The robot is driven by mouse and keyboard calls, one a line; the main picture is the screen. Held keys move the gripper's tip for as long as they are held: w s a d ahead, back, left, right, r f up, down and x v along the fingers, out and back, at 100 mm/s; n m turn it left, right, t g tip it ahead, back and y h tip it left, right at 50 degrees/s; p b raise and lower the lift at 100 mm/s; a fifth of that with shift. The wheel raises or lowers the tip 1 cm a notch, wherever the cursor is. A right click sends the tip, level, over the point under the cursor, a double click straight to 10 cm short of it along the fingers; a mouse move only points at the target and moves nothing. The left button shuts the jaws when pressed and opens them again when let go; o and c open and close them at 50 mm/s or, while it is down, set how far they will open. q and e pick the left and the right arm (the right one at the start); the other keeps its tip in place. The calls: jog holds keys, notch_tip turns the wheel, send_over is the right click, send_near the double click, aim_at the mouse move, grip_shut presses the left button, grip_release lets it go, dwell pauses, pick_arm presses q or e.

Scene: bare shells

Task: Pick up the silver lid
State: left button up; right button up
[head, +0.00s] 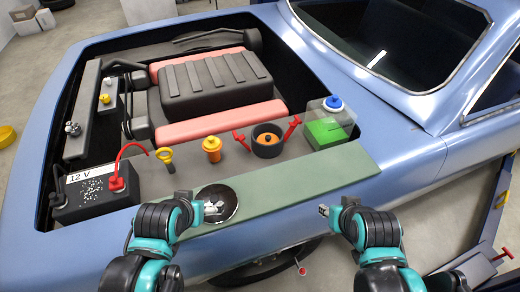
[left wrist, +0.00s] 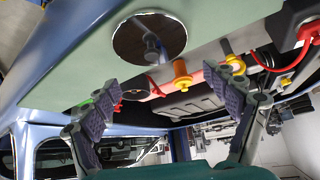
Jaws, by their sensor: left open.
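The silver lid (head: 228,199) is a round, mirror-like disc lying on the green fender strip at the front of the engine bay. In the left wrist view the lid (left wrist: 125,42) shows a knob at its middle and sits above the space between my fingers. My left gripper (head: 206,210) is at the lid's left edge in the head view and partly overlaps it. Its two fingers (left wrist: 163,108) are spread with nothing between them. My right gripper (head: 325,210) hangs to the right of the lid, away from it; its finger opening is too small to judge.
The green strip (head: 310,173) runs along the blue car's near edge. Behind it stand a 12 V battery (head: 95,195), a yellow dipstick handle (head: 165,157), an orange cap (head: 212,146), an open black filler with red clamps (head: 267,139) and a green-filled reservoir (head: 328,125).

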pick_arm(q)
jog(key=c, duration=0.5)
jog(key=shift+w+r, duration=0.1)
jog(key=shift+r, duration=0.1)
jog(key=n+g+h+p, duration=0.2)
jog(key=n+g+p, duration=0.65)
jog(key=n, duration=0.95)
send_over(214, 198)
jog(key=p, duration=0.1)
jog(key=shift+s+a+f+t, duration=0.2)
jog(key=shift+a+f+t, duration=0.05)
jog(key=shift+t, duration=0.4)
notch_tip(214, 198, down, 7)
jog(key=shift+w+d+f+b, duration=0.1)
jog(key=shift+w+f+b, duration=0.1)
jog(key=shift+b, duration=1.05)
jog(key=shift+f, duration=0.2)
